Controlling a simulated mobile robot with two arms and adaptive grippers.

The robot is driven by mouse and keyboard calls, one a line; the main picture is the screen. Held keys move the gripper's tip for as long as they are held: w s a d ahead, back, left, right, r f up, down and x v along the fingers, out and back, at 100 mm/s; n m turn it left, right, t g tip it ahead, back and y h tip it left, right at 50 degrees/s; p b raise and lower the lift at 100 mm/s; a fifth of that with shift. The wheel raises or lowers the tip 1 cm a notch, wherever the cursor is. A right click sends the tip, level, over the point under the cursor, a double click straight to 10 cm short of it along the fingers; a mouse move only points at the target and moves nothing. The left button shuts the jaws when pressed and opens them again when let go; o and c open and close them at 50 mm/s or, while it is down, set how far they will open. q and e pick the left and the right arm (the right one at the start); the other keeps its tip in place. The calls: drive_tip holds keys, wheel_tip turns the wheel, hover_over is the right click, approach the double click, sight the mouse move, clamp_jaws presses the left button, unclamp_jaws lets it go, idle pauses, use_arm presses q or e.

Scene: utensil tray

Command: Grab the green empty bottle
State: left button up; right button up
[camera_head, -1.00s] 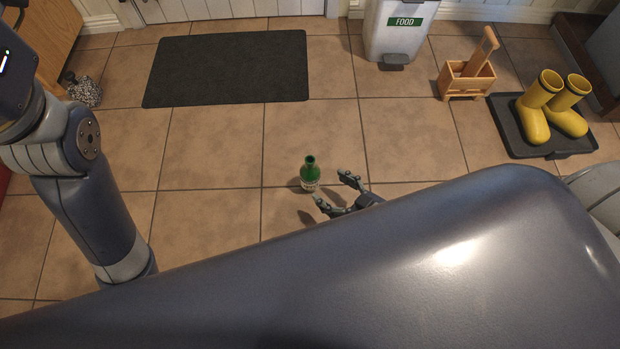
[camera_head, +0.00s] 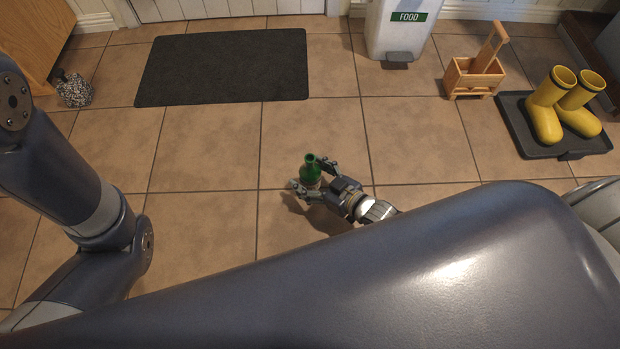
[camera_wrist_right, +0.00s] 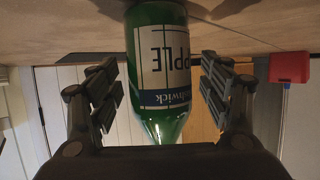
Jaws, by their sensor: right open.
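The green bottle (camera_head: 310,172) stands upright on the tiled floor in the head view. My right gripper (camera_head: 309,177) is open, with one finger on each side of the bottle. In the right wrist view the bottle (camera_wrist_right: 160,70) appears upside down, with a white and blue label, between the two open fingers of the gripper (camera_wrist_right: 160,95). A gap shows between each finger and the bottle there. My left arm is at the left of the head view, but its gripper is out of the picture.
A dark mat (camera_head: 222,68) lies at the back. A white bin marked FOOD (camera_head: 398,32), a wooden carrier (camera_head: 472,78) and yellow boots (camera_head: 546,118) on a black tray (camera_head: 518,130) stand at the back right. The floor around the bottle is clear.

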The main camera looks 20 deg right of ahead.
drive_tip(key=shift+w+a, duration=0.1)
drive_tip(key=shift+w, duration=0.05)
drive_tip(key=c, duration=1.3)
drive_tip(key=shift+r, duration=0.15)
